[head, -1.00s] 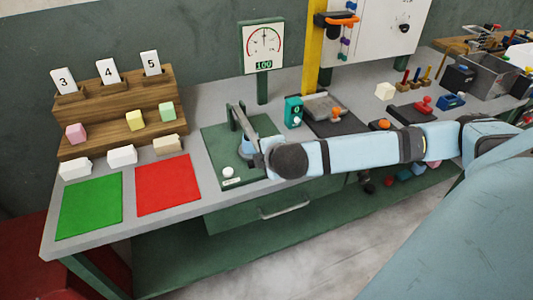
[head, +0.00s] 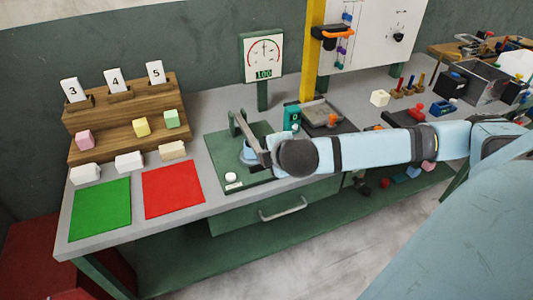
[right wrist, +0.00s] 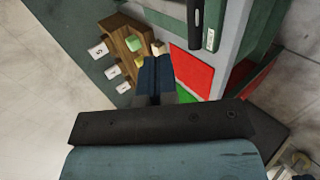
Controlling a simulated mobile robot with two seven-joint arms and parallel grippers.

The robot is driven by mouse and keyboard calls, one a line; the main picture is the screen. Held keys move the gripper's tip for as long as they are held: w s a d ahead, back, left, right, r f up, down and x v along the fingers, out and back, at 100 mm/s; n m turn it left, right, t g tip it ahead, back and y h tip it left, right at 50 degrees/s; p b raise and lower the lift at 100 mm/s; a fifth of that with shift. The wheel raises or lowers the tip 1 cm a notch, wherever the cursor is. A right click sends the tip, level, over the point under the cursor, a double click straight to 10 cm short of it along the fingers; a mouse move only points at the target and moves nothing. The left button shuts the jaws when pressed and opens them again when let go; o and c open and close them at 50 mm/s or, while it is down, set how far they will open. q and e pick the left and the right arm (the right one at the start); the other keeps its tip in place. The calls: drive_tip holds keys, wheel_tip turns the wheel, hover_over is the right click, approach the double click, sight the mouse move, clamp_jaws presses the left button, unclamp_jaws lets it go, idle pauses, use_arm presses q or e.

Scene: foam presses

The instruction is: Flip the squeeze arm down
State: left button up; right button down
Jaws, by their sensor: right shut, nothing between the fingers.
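The foam press is a green base plate (head: 225,150) on the bench, with a white round knob (head: 231,177) at its front corner. A long grey bar (head: 250,138), which looks like the squeeze arm, slants above the plate from a raised rear end towards my wrist. Its exact pose is partly hidden by my right arm. My right gripper is at the press in the head view, its fingertips not clearly visible behind the wrist. In the right wrist view its dark blue fingers (right wrist: 157,72) are together and empty. My left gripper is out of view.
Green (head: 100,208) and red (head: 173,189) mats lie left of the press. A wooden stepped rack (head: 125,140) with numbered cards and foam blocks stands behind them. A gauge reading 100 (head: 263,57) stands behind the press. A teal device (head: 292,118) is close on the right.

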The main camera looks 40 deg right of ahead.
drive_tip(key=v, duration=0.4)
drive_tip(key=shift+s, duration=0.15)
idle(0.4)
